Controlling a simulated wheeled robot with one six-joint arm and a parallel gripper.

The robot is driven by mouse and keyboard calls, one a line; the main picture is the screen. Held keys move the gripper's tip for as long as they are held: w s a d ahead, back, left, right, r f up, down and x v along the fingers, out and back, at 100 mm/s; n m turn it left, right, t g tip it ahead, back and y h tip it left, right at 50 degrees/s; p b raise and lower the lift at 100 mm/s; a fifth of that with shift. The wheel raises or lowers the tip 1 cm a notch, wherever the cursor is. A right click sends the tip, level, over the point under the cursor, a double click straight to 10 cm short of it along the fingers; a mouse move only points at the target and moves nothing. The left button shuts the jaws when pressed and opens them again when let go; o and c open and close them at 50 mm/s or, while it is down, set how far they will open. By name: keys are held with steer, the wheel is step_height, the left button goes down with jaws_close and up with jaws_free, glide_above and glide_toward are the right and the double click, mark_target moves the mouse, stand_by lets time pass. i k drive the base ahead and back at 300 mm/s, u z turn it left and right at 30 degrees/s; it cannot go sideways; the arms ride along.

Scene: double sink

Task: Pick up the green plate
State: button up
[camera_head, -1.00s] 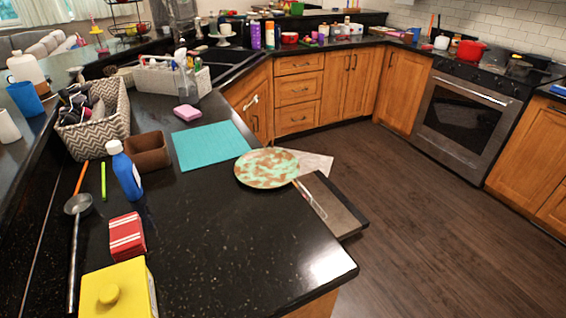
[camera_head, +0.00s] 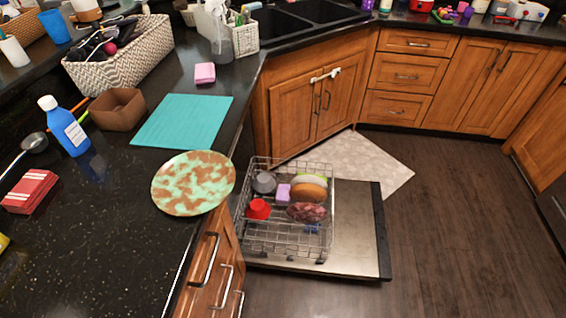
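The green plate (camera_head: 194,183) is round, with mottled mint green and brown patches. It lies flat at the edge of the black counter (camera_head: 105,235), its right side at or slightly past the edge. It is just below the teal mat (camera_head: 183,121), close to its lower edge. Nothing covers the plate. My gripper does not show in this view.
Right of the plate, below counter height, an open dishwasher door (camera_head: 357,235) carries a wire rack (camera_head: 285,240) with several dishes. A blue bottle (camera_head: 65,127), a brown box (camera_head: 118,109) and a red box (camera_head: 29,191) stand left. Dark floor (camera_head: 440,230) lies open at right.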

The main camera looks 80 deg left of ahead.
mark_target(191, 183)
steer(key=i, duration=1.1)
steer(key=u, duration=2.9)
